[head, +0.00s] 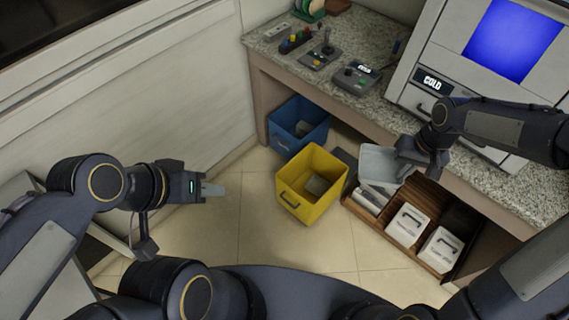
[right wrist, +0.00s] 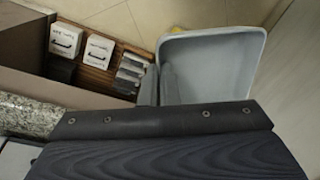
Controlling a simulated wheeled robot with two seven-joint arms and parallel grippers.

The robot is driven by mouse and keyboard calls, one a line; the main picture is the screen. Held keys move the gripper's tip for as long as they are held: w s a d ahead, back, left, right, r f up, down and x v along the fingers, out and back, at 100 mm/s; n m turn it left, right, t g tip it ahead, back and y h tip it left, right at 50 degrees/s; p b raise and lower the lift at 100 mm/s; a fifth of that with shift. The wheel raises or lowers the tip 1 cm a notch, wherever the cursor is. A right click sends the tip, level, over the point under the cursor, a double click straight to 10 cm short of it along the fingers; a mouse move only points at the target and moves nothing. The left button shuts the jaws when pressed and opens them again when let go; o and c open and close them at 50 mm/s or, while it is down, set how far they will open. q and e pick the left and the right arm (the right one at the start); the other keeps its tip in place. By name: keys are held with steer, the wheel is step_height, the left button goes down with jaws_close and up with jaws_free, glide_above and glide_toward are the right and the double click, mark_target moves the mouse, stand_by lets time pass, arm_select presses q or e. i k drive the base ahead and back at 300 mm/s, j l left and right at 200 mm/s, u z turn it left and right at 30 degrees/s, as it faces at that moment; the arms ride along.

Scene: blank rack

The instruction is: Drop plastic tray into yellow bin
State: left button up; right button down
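The pale grey-blue plastic tray (head: 376,163) is in my right gripper (head: 405,168), right of the yellow bin and above the wooden rack. In the right wrist view the tray (right wrist: 208,70) appears tilted and empty, with a gripper finger at its left edge. The yellow bin (head: 294,202) stands open on the floor, left of the tray, with a grey item inside. A sliver of yellow shows past the tray's far rim in the right wrist view. My left gripper (head: 213,189) is left of the bin, holding nothing visible; its finger gap cannot be made out.
A blue bin (head: 284,136) stands behind the yellow bin, near the counter. A wooden rack (head: 375,221) with white labelled boxes (head: 407,224) is below the right arm. The granite counter (head: 290,69) holds control boxes and a machine marked COLD (head: 432,82). Floor left of the yellow bin is clear.

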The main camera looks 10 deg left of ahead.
mark_target(313, 200)
steer(key=i+j+u, duration=0.15)
steer(key=u, duration=0.2)
steer(key=i+u, duration=0.3)
steer(key=i+j+u, duration=0.1)
steer(key=u, duration=0.25)
steer(key=i+j+z, duration=0.2)
steer(key=z, duration=0.15)
steer(key=i+j+z, duration=0.5)
steer(key=z, duration=0.3)
steer(key=i+j+z, duration=0.15)
steer(key=j+z, duration=0.15)
steer(key=z, duration=0.15)
steer(key=i+j+z, duration=0.1)
steer(key=j+z, duration=0.15)
steer(key=z, duration=0.2)
